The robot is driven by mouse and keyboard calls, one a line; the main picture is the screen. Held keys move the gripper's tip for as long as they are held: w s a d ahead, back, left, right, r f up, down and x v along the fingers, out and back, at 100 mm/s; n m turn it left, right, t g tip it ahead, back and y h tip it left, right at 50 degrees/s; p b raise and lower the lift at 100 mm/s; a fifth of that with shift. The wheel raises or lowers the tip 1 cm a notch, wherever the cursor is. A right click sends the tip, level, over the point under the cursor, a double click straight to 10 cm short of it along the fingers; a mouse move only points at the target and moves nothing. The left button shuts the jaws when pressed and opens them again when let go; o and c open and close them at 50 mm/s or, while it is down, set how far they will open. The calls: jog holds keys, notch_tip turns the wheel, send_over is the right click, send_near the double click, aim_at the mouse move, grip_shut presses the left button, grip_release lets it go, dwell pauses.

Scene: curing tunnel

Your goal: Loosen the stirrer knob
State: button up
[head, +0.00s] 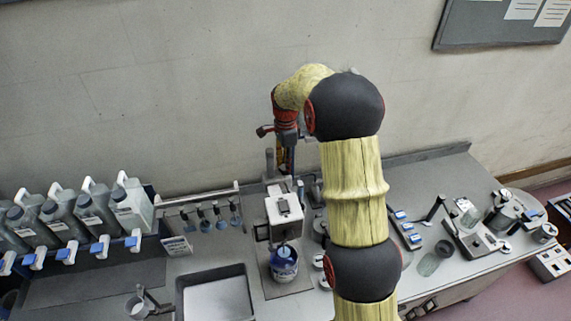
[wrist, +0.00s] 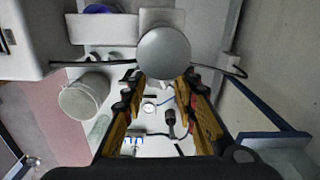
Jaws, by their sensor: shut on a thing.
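The stirrer (head: 284,207), a pale box-shaped unit, stands on the bench in the middle of the head view. A pot with blue contents (head: 284,266) is below its front. In the wrist view a round grey knob (wrist: 164,53) sits at the tips of my gripper (wrist: 165,78). The two yellow-and-black fingers are shut on the knob, one on each side. In the head view my gripper (head: 287,163) is behind the stirrer near the wall, small and partly hidden. I cannot tell the knob apart there.
Several grey jugs (head: 130,205) stand at the left. A sink (head: 215,295) is in front, and small hanging tools (head: 220,214) are on a rail. Lab devices (head: 475,235) stand at the right. The wrist view shows a white bucket (wrist: 84,97) and a cable (wrist: 232,68) nearby.

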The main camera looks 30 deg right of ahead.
jog(key=shift+n, duration=0.3)
jog(key=n+b, duration=0.1)
jog(key=n, duration=0.2)
jog(key=shift+w+n, duration=0.1)
jog(key=shift+n, duration=0.2)
jog(key=shift+w+r+n+b, duration=0.1)
jog(key=shift+n+b, duration=0.3)
jog(key=shift+n, duration=1.8)
jog(key=o, duration=1.2)
jog(key=shift+c, duration=0.2)
notch_tip(320, 180, up, 12)
